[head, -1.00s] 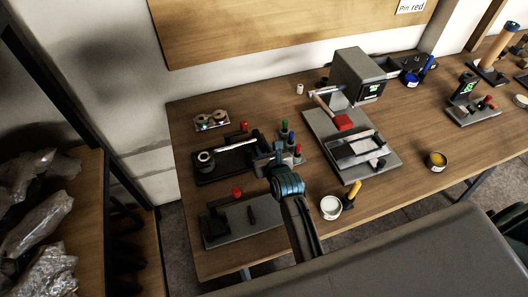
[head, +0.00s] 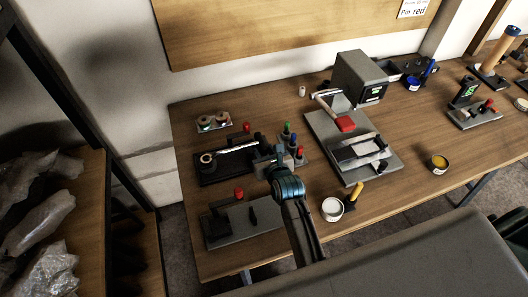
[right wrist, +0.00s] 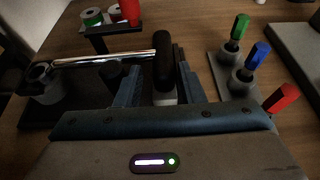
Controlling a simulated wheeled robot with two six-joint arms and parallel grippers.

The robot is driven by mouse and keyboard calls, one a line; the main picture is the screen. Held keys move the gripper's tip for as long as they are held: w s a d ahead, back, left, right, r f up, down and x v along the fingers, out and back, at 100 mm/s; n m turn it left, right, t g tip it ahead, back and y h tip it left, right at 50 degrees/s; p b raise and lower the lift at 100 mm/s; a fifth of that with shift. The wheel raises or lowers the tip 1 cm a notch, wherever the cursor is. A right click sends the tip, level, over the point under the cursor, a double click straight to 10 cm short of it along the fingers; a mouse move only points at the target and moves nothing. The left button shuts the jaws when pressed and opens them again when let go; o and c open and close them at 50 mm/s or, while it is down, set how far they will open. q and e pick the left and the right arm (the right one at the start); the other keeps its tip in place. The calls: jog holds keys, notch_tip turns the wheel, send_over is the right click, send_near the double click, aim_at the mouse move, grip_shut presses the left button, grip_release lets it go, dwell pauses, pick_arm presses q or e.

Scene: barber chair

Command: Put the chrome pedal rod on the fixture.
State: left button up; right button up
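The chrome pedal rod (right wrist: 105,60) lies across the black fixture (head: 213,176) at the left of the bench. In the right wrist view its ring end (right wrist: 40,72) is at a grey round post (right wrist: 45,92); I cannot tell whether it is fully seated. Its black grip (right wrist: 162,60) is at the right end. My right gripper (right wrist: 160,82) points at the grip, its fingers on either side with gaps visible, so it looks open. In the head view my right gripper (head: 266,164) is at the fixture's right end. My left gripper is not in view.
A block with green, blue and red pegs (head: 298,158) stands close right of my gripper. A grey plate with a red knob (head: 239,193) lies in front. A grey jig (head: 355,162) and a white tub (head: 332,209) are farther right. A small tray with rolls (head: 213,121) stands behind.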

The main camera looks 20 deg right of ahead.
jog(key=p+v, duration=0.4)
jog(key=shift+s+d+r, duration=0.1)
jog(key=shift+s+d, duration=0.25)
jog(key=shift+s, duration=0.05)
jog(key=p+v, duration=0.4)
jog(key=v, duration=0.3)
jog(key=shift+w+a+r, duration=0.1)
jog(key=shift+a, duration=0.05)
dwell(0.5)
